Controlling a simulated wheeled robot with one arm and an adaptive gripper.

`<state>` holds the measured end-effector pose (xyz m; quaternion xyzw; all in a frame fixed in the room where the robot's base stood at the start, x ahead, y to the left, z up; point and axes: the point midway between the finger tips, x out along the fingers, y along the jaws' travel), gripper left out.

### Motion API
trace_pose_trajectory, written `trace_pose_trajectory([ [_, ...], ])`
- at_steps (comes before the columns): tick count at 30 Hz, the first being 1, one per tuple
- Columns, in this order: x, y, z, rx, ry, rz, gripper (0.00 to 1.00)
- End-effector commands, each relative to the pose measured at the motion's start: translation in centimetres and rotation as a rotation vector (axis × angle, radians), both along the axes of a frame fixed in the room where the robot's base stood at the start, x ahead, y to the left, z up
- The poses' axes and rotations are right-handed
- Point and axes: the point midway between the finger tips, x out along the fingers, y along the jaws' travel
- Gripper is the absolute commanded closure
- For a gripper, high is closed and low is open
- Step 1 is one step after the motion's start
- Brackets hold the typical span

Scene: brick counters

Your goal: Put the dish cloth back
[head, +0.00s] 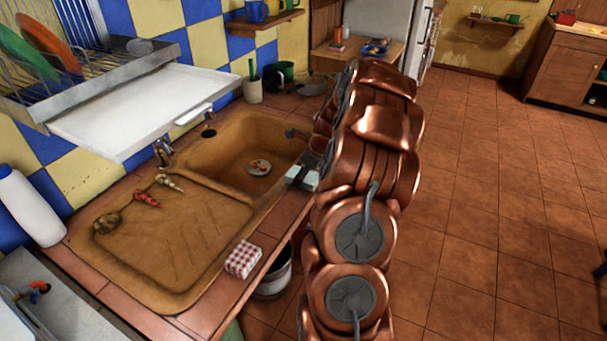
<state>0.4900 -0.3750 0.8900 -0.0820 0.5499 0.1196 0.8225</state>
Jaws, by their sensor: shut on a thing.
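A folded red-and-white checked cloth (243,258), which looks like the dish cloth, lies on the tiled counter edge in front of the sink unit. No gripper is visible at it. My copper arm rises at the middle of the view and bends over towards the right end of the sink. I cannot make out my gripper's fingers; the arm's far end is hidden behind its own links. A small dark-grey and pale block (302,178) shows at the counter edge beside the arm. I cannot tell what it is.
The brown sink (240,150) has small items on its drainboard. A white tray (150,105) juts out beneath the dish rack (75,65). A white bottle (30,205) stands at the left. A metal pot (274,275) is below the counter. The tiled floor at right is clear.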

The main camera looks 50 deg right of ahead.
Motion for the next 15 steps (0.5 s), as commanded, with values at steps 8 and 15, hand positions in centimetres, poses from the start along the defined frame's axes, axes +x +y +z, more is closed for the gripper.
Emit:
trace_pose_trajectory([
  [8,-0.01,-0.05,-0.56,-0.001,0.0,0.0,0.36],
  [15,0.01,-0.04,-0.51,-0.001,0.0,0.0,0.11],
])
